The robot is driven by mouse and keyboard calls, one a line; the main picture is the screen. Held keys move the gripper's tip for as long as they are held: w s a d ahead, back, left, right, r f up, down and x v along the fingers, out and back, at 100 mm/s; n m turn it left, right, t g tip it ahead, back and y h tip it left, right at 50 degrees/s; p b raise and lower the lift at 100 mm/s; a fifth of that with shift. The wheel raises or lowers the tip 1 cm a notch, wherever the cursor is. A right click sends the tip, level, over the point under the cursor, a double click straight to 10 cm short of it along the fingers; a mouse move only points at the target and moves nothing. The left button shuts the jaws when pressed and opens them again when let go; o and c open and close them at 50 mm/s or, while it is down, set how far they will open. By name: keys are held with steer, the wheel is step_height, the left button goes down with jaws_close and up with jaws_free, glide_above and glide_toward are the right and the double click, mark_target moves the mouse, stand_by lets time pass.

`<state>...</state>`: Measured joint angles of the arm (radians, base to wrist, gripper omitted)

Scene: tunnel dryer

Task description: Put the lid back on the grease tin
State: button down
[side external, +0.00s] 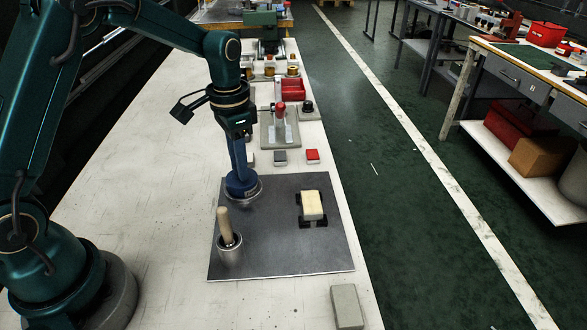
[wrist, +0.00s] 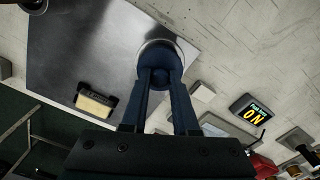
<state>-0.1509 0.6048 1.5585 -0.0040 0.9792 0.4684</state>
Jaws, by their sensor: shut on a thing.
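My gripper (side external: 241,172) points down over the left part of the dark metal plate (side external: 285,250). Its blue fingers are shut on a round dark blue lid (wrist: 161,58); the lid also shows in the side view (side external: 240,187). The silvery rim of the grease tin (side external: 247,199) shows just under and around the lid, and in the wrist view it curves behind the lid (wrist: 160,42). The lid hides most of the tin. I cannot tell whether the lid touches the rim or hangs slightly above it.
A metal cup (side external: 229,256) with a wooden-handled tool (side external: 225,224) stands nearer the camera. A cream block in a black holder (side external: 312,205) sits on the plate's right. A lit sign (wrist: 252,109) shows in the wrist view.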

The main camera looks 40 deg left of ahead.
steer(key=shift+c, duration=0.6)
jaws_free()
steer(key=shift+r, duration=3.5)
